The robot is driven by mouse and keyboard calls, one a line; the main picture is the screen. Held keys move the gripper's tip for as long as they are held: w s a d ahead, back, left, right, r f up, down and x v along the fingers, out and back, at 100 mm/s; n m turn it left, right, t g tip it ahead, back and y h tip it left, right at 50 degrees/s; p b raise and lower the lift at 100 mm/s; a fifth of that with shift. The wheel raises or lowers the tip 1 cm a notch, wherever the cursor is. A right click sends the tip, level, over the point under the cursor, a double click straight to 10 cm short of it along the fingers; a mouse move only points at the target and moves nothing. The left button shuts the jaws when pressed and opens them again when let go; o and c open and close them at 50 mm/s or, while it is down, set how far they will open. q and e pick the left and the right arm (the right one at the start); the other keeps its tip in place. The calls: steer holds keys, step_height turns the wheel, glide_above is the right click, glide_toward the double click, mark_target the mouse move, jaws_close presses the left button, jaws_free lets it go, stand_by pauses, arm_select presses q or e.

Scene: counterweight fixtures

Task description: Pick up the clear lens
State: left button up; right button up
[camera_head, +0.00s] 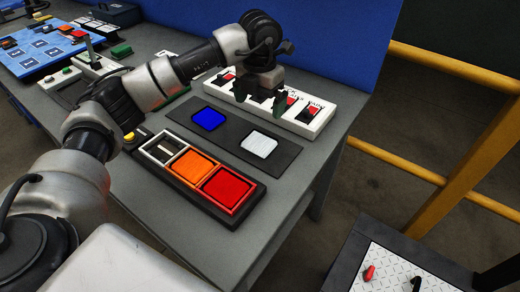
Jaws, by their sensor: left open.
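The clear lens (258,144) is a pale, whitish square lying on a dark flat plate (230,132), to the right of a blue lens (208,118). My left gripper (260,101) is open and points down above the far side of that plate, in front of the white switch box. It is behind the clear lens in the picture and apart from it. Nothing shows between its fingers. My right gripper is out of view.
A dark holder (240,217) in front has an orange lens (189,170), a red lens (226,188) and a pale-framed slot (163,148). A white box (318,122) with red switches stands behind. Blue panels (290,40) close off the back. Bare grey tabletop lies at right.

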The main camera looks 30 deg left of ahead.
arm_select(q)
steer(key=f, duration=0.1)
glide_above(259, 141)
step_height(259, 141, down, 6)
steer(key=shift+w, duration=0.1)
step_height(259, 141, down, 4)
steer(key=shift+f+p, duration=0.1)
steer(key=shift+p, duration=0.45)
steer(key=shift+f, duration=0.45)
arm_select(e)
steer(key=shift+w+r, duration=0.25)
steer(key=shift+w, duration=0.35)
arm_select(q)
steer(key=shift+c, duration=0.2)
steer(key=c, duration=0.6)
